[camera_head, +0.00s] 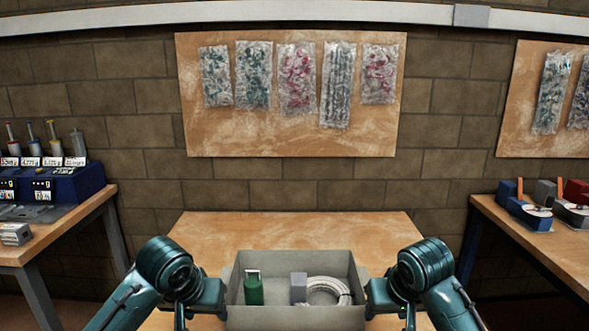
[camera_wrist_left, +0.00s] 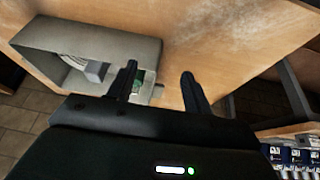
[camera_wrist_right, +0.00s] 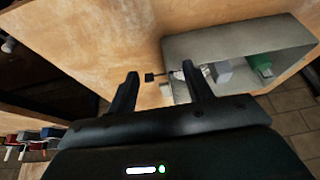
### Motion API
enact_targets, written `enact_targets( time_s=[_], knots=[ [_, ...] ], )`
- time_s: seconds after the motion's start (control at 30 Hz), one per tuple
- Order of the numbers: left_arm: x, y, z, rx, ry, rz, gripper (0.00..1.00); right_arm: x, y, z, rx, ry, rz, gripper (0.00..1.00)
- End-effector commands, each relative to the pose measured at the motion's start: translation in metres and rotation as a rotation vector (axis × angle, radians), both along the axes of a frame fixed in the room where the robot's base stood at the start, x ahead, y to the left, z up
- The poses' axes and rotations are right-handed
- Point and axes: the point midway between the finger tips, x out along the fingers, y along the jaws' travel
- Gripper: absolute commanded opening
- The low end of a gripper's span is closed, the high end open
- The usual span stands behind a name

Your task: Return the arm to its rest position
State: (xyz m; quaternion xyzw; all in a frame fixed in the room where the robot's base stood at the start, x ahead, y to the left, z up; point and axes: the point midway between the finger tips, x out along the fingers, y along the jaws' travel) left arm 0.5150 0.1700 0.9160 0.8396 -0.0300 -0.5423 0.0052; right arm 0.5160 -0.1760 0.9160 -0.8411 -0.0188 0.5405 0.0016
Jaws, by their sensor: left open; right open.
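A grey open box (camera_head: 295,318) stands at the front of the wooden table, and also shows in the left wrist view (camera_wrist_left: 100,38) and right wrist view (camera_wrist_right: 240,38). Inside are a green item with a pale top (camera_head: 254,291), a small grey block (camera_head: 298,288) and a coil of white cable (camera_head: 330,290). My left gripper (camera_wrist_left: 160,78) is open and empty at the box's left side. My right gripper (camera_wrist_right: 158,84) is open and empty at its right side. In each wrist view one finger overlaps the box; I cannot tell whether it touches.
The wooden table (camera_head: 290,228) is clear behind the box. A left bench (camera_head: 60,232) holds a blue rack (camera_head: 60,185). A right bench (camera_head: 520,235) holds blue and red items. Bagged parts hang on a wall board (camera_head: 290,144).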

Motion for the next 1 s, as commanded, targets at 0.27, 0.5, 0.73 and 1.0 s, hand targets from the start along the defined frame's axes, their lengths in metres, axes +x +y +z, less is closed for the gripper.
enact_targets(
  time_s=[0.27,0.5,0.73,1.0],
  knots=[
    [-0.026,-0.032,-0.057,-0.123,-0.093,-0.102,0.51,-0.024,0.016,-0.06,0.066,-0.098,0.075,0.51],
    [-0.082,-0.049,-0.105,-0.204,-0.254,-0.163,0.51,-0.081,0.029,-0.112,0.114,-0.249,0.144,0.51],
    [-0.157,-0.042,-0.124,-0.172,-0.428,-0.184,0.51,-0.159,0.033,-0.129,0.118,-0.413,0.195,0.51],
    [-0.211,-0.028,-0.122,-0.092,-0.537,-0.207,0.51,-0.212,0.032,-0.122,0.099,-0.53,0.227,0.51]
  ],
)
